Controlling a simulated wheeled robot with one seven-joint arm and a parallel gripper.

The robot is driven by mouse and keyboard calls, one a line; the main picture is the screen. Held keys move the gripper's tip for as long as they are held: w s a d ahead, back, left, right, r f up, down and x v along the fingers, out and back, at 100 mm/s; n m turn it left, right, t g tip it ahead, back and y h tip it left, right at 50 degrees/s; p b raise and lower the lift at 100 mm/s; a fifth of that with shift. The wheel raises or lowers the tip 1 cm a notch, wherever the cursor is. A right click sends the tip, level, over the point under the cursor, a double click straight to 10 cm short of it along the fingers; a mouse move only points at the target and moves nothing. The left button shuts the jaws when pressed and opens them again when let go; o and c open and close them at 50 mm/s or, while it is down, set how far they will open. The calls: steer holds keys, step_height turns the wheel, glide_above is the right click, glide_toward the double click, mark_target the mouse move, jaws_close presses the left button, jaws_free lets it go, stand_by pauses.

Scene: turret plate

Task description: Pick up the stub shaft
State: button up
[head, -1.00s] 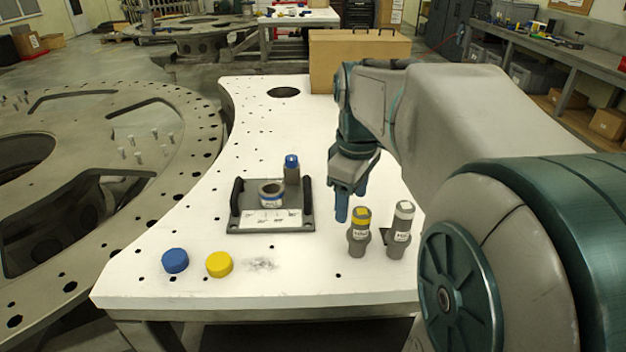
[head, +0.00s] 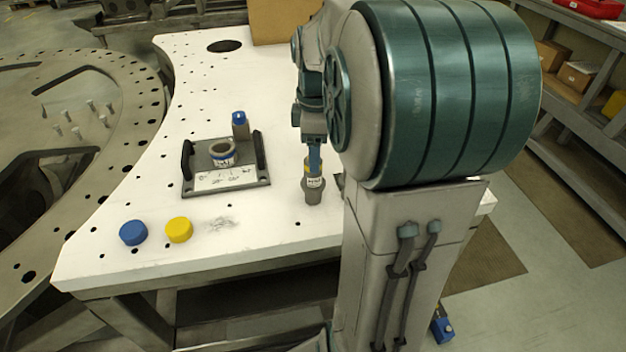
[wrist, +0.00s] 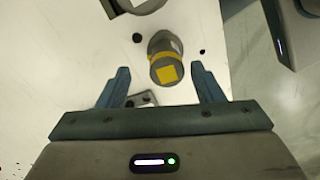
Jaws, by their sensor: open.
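A grey stub shaft with a yellow band and a white label (head: 313,188) stands upright on the white table. My gripper (head: 314,158) is right above or behind its top in the head view, fingers pointing down. In the wrist view the yellow-banded shaft (wrist: 166,58) shows between and just beyond the open fingertips (wrist: 158,72). The gripper is empty; I cannot tell whether a finger touches the shaft. A blue-topped shaft (head: 240,124) stands behind the plate fixture. The white-banded shaft is hidden by my arm in the head view.
A blue cap (head: 133,232) and a yellow cap (head: 179,229) lie near the front edge of the white table (head: 120,190). A large holed ring plate (head: 135,120) is at left.

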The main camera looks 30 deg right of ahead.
mark_target(313, 181)
steer(key=f, duration=0.5)
steer(key=shift+s+a+p, duration=0.15)
steer(key=shift+a+p, duration=0.15)
steer(key=shift+a, duration=0.1)
jaws_close()
